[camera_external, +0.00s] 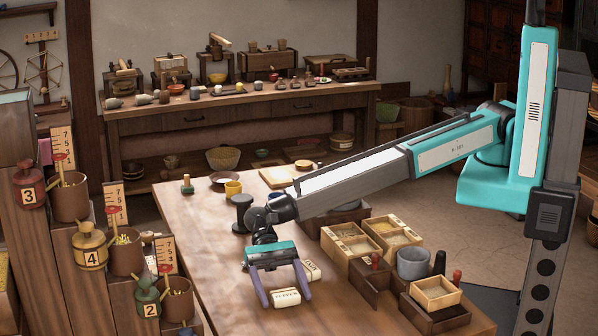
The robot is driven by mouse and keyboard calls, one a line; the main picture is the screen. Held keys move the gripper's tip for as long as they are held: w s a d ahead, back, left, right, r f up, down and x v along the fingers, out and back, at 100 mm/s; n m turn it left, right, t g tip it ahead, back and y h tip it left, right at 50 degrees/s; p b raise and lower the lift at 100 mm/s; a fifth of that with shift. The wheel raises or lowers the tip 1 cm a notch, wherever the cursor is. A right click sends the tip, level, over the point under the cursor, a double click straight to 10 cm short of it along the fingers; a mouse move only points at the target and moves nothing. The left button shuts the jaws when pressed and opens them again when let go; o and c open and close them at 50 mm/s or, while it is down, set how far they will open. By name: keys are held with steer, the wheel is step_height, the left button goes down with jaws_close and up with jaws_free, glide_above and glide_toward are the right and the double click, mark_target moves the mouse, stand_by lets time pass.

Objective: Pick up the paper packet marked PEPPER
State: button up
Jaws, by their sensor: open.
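The cream paper packet marked PEPPER (286,297) lies on the wooden table. My gripper (287,301) points down over the table, with its two purple fingers spread apart. In this view the packet shows between the fingertips, with a small gap on each side. I cannot tell the exact height of the fingertips above the table. A second pale packet (311,270) lies just behind and to the right, close to the right finger; its lettering is too small to read surely.
Wooden boxes (348,246) with compartments, a grey cup (413,263) and a small light box (435,293) stand to the right on the table. A dark spool (242,213) and a yellow mug (233,189) stand behind. The table's left front is clear.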

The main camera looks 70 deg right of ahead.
mark_target(284, 291)
steer(key=c, duration=1.1)
steer(key=shift+r, duration=0.15)
steer(key=shift+c, duration=0.2)
steer(key=shift+r+b, duration=0.75)
steer(key=shift+r, duration=4.15)
